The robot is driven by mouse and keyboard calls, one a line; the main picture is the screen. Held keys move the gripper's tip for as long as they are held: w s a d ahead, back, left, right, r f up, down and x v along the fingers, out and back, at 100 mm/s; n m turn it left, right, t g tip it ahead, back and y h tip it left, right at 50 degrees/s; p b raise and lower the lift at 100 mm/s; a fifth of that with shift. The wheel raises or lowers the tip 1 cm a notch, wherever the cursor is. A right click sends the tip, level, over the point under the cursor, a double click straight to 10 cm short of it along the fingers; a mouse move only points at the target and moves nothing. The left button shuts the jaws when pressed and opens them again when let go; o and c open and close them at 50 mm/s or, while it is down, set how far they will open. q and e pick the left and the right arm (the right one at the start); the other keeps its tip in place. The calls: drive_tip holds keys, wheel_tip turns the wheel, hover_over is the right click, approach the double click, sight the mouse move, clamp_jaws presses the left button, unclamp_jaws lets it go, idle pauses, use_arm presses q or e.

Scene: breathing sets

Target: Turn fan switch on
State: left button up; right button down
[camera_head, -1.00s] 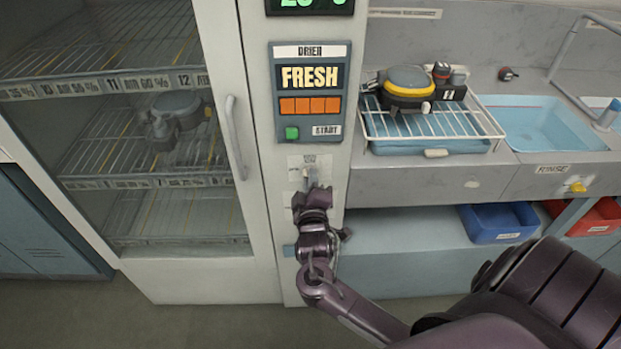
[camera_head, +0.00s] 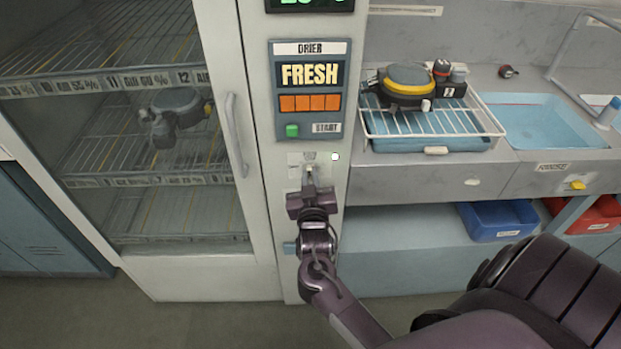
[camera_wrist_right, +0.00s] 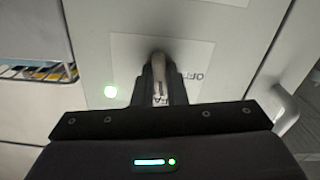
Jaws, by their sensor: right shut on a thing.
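The fan switch (camera_head: 310,168) is a small pale lever on a white plate on the narrow panel below the drier display. In the right wrist view the lever (camera_wrist_right: 159,66) stands between the fingertips, on a plate with partly hidden lettering. My right gripper (camera_head: 310,180) is at the switch, and its fingers (camera_wrist_right: 160,78) are shut on the lever. A small white light (camera_head: 335,156) glows on the panel to the right of the plate. It also shows in the wrist view (camera_wrist_right: 110,92). My left gripper is not in view.
The drier display (camera_head: 310,88) with a green start button (camera_head: 292,130) is above the switch. A glass-doored cabinet (camera_head: 232,140) stands to the left. A wire rack (camera_head: 470,130) with a breathing set and a sink (camera_head: 530,125) are on the counter to the right.

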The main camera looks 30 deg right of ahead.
drive_tip(key=shift+m, duration=1)
drive_tip(key=c, duration=1.5)
unclamp_jaws()
drive_tip(key=shift+o, duration=0.2)
drive_tip(key=b+v, duration=0.1)
drive_tip(key=v, duration=0.7)
drive_tip(key=shift+b, duration=0.3)
drive_tip(key=shift+w+f, duration=0.15)
